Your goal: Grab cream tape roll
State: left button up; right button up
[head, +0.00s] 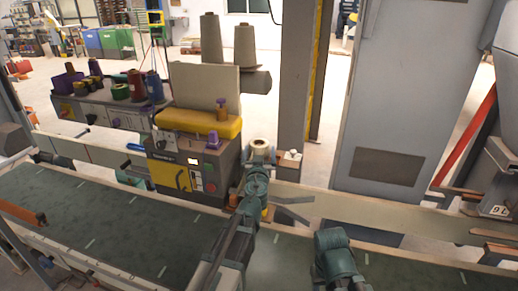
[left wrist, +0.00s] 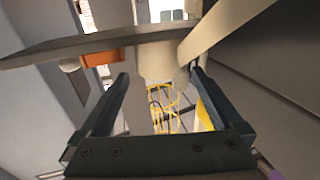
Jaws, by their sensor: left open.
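The cream tape roll (head: 261,145) sits near the right side of the sewing or filler machine, just beyond my left gripper (head: 258,160). In the left wrist view, a cream rounded shape that looks like the roll (left wrist: 158,62) shows between the tips of the open left gripper (left wrist: 159,75). Whether the fingers touch it I cannot tell. My left wrist hides the lower part of the roll in the head view. My right arm shows at the bottom right, but its gripper is not visible.
The machine (head: 186,168) with a yellow pad (head: 198,122) and thread cones stands left of the roll. A grey post (head: 294,80) rises behind it, with a small white-topped box (head: 290,158) beside it. The green conveyor belt (head: 110,215) runs along the front.

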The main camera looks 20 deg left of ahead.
aim_at(259, 149)
pick_arm(q)
jog(key=x, duration=0.5)
jog(key=shift+a+f, duration=0.1)
pick_arm(e)
jog(key=shift+w, duration=0.5)
pick_arm(q)
jog(key=shift+s, duration=0.1)
jog(key=shift+c, duration=0.2)
jog(key=c, duration=1.1)
jog(key=shift+r, duration=0.25)
pick_arm(e)
jog(key=shift+r, duration=0.15)
pick_arm(q)
notch_tip(259, 149, up, 18)
jog(key=p, duration=1.8)
jog(key=shift+f, duration=0.2)
pick_arm(e)
notch_tip(259, 149, up, 18)
jog(key=shift+f, duration=0.2)
